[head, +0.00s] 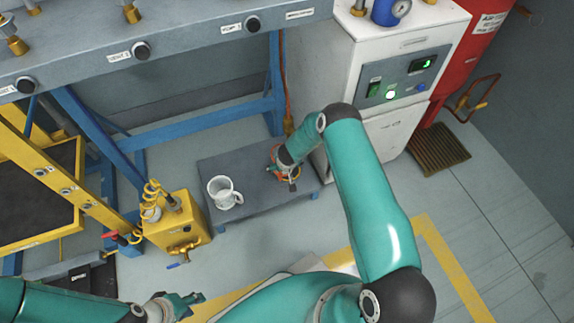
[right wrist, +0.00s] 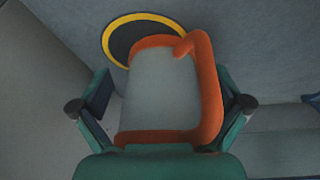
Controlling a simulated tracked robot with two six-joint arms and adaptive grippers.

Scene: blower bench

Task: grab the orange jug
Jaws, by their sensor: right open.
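The orange jug (right wrist: 208,85) fills the middle of the right wrist view, with an orange rim and handle and a pale grey inside. My right gripper (right wrist: 165,110) is open, with one finger on each side of the jug; I cannot tell whether either touches it. In the head view, the orange jug (head: 296,178) is on the low grey table, mostly hidden by my right gripper (head: 284,171). My left gripper (head: 184,304) is low at the left in the head view, away from the jug; its finger opening is unclear.
A white jug (head: 222,193) stands left of it on the low grey table (head: 255,205). A yellow box unit (head: 177,232) stands left of the table. A white cabinet (head: 345,70) and blue bench frame (head: 190,126) are behind.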

